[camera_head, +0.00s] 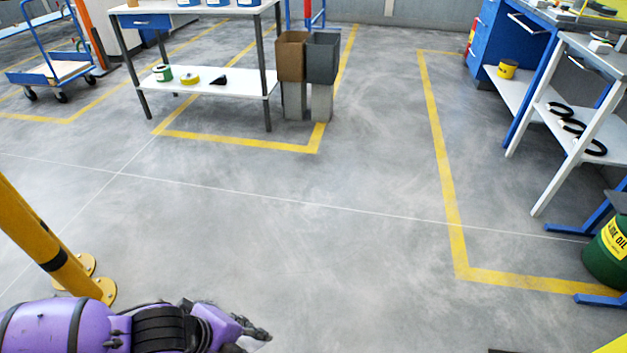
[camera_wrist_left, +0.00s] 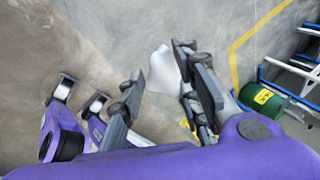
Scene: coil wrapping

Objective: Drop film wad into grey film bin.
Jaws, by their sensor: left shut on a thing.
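My left gripper (camera_wrist_left: 160,68) is shut on a white film wad (camera_wrist_left: 163,72), which shows between its two fingers in the left wrist view. In the head view my left gripper (camera_head: 256,333) is low over the floor at the bottom, left of centre. The grey film bin (camera_head: 322,62) stands far ahead at the top centre, on a grey stand, well away from the gripper. My right gripper (camera_wrist_left: 80,97) shows at the left of the wrist view, its two fingers apart with nothing seen between them.
A brown bin (camera_head: 291,57) stands directly left of the grey one. A white workbench (camera_head: 215,88) is left of the bins. A yellow post (camera_head: 45,240) stands near my left arm. A blue workbench (camera_head: 545,100) and a green oil drum (camera_head: 608,255) are at right. The middle floor is clear.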

